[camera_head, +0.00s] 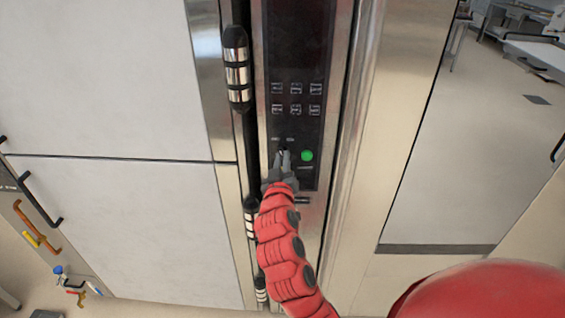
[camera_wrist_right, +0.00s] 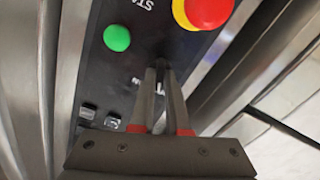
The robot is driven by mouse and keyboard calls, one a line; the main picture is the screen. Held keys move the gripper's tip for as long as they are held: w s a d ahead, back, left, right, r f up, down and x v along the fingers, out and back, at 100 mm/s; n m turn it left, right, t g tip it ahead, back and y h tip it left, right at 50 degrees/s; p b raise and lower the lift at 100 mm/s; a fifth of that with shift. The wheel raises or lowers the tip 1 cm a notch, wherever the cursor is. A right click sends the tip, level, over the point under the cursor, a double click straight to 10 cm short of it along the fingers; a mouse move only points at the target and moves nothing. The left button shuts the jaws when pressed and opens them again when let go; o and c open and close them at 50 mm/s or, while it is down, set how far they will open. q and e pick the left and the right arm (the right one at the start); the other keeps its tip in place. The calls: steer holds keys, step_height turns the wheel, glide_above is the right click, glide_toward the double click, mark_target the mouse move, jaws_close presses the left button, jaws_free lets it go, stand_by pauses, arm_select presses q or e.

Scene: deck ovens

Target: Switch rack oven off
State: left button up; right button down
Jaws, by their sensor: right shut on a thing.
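The rack oven's dark control panel (camera_head: 297,120) stands upright in the middle of the head view, with small labelled buttons and a green button (camera_head: 307,156). My right gripper (camera_head: 283,156) is at the panel's lower part, just left of the green button. In the right wrist view the fingertips (camera_wrist_right: 163,70) are close together against the panel, shut on a small dark switch that they mostly hide. The green button (camera_wrist_right: 117,38) and a red button with a yellow collar (camera_wrist_right: 205,12) show beside them. How the switch is turned cannot be seen. My left gripper is out of view.
Black-and-steel hinges (camera_head: 237,68) stick out along the panel's left side. A large pale door panel (camera_head: 105,80) fills the left.

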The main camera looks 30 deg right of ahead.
steer(key=shift+n, duration=0.9)
steer(key=c, duration=0.9)
jaws_free()
